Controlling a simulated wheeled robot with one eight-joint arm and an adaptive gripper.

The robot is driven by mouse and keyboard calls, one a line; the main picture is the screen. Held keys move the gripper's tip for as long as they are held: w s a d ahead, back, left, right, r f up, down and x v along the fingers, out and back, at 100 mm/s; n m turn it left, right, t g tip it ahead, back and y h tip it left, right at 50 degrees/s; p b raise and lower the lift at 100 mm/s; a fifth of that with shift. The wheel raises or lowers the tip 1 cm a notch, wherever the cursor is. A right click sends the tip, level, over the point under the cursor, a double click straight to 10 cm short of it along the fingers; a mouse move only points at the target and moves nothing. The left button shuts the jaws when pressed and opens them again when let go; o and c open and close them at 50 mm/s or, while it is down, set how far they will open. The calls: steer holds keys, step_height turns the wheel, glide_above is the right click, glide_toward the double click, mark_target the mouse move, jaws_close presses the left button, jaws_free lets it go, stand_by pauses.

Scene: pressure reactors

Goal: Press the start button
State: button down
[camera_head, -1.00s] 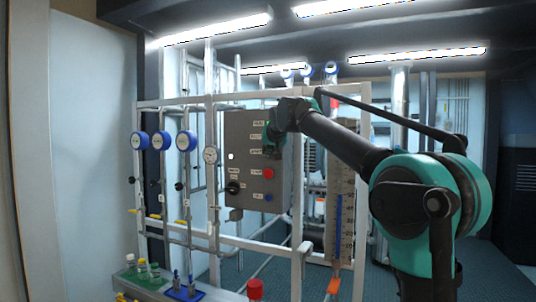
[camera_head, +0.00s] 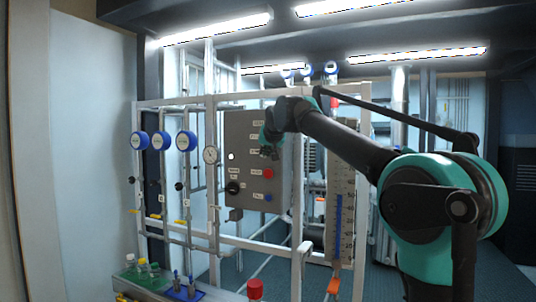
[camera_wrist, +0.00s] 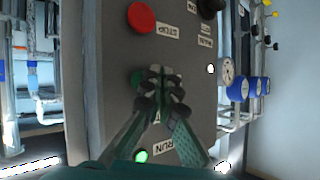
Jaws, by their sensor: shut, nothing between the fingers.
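The grey control panel (camera_head: 241,143) carries labelled buttons and stands upright on the white frame. My gripper (camera_head: 268,153) is at its face, above the red stop button (camera_head: 268,174). In the wrist view my gripper (camera_wrist: 160,76) is shut and empty, its fingertips over the panel between the STOP and RUN labels. A dark green button (camera_wrist: 137,77), likely the start button, shows partly beside the fingertips, which hide the rest. Whether they touch it, I cannot tell. The red stop button (camera_wrist: 141,17) and the lit green run lamp (camera_wrist: 141,156) lie to either side.
A black knob (camera_head: 232,187) and a blue button (camera_head: 268,198) are lower on the panel. Blue-rimmed gauges (camera_head: 187,141) and pipes stand to the left. A graduated column (camera_head: 340,200) stands right of the panel. A red-capped item (camera_head: 255,289) is at the bottom.

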steer(key=shift+s+a, duration=0.25)
steer(key=shift+s, duration=0.45)
steer(key=shift+s+a, duration=0.3)
steer(key=shift+s, duration=0.45)
steer(key=shift+s+a, duration=0.25)
steer(key=shift+s, duration=0.45)
steer(key=s+d+f+g+h, duration=0.1)
steer(key=s+d+f, duration=0.2)
steer(key=d+f, duration=0.5)
steer(key=s+d+f+g+h, duration=0.1)
steer(key=s+d+f, duration=0.3)
steer(key=f, duration=0.8)
steer(key=s+d+f+g+h, duration=0.1)
steer(key=s+d+f+g, duration=0.1)
steer(key=d+f, duration=0.65)
steer(key=s+d+f+g, duration=0.1)
steer(key=s+d+f, duration=0.3)
steer(key=s+f, duration=0.9)
steer(key=s+d+f+g, duration=0.2)
steer(key=s+d+f, duration=0.2)
steer(key=s+f, duration=1)
steer(key=shift+d+f+m+g+h, duration=0.3)
steer(key=shift+d+m+h, duration=0.1)
steer(key=shift+w, duration=0.1)
